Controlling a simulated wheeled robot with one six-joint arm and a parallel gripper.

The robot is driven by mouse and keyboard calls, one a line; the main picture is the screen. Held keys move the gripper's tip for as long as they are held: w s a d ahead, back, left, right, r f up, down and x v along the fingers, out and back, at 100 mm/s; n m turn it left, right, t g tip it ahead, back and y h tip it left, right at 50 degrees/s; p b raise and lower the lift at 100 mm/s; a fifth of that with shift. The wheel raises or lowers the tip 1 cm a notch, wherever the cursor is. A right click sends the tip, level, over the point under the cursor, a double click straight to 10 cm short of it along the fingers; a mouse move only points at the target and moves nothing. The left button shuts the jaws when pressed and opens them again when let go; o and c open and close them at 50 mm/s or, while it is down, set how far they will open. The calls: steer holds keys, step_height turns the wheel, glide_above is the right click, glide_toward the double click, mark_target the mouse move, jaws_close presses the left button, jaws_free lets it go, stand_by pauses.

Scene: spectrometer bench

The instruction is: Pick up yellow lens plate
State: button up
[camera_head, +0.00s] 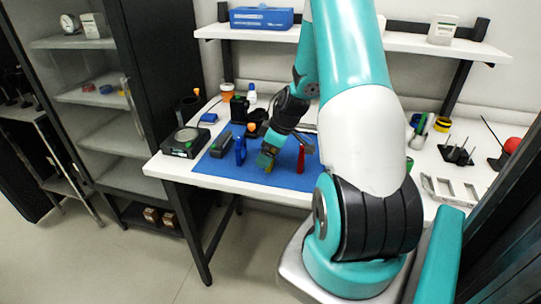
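A small yellow piece (268,169), which looks like the yellow lens plate, shows just under my gripper at the front part of the blue mat (222,176). Most of it is hidden by my gripper (266,160). My gripper points down over it, low above the mat. The fingers are too small and overlapped to show whether they are open or closed on the plate. A blue upright plate (240,151) stands to the left, and a red upright plate (301,160) stands to the right of my gripper.
A dark block (220,144) lies on the mat's left, with black devices behind. A scale-like device (185,143) sits at the table's left end. An orange-lidded jar (227,92) and a white bottle (251,94) stand at the back. A black rack (456,154) is right.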

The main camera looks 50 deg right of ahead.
steer(key=c, duration=1)
steer(key=shift+r, duration=0.1)
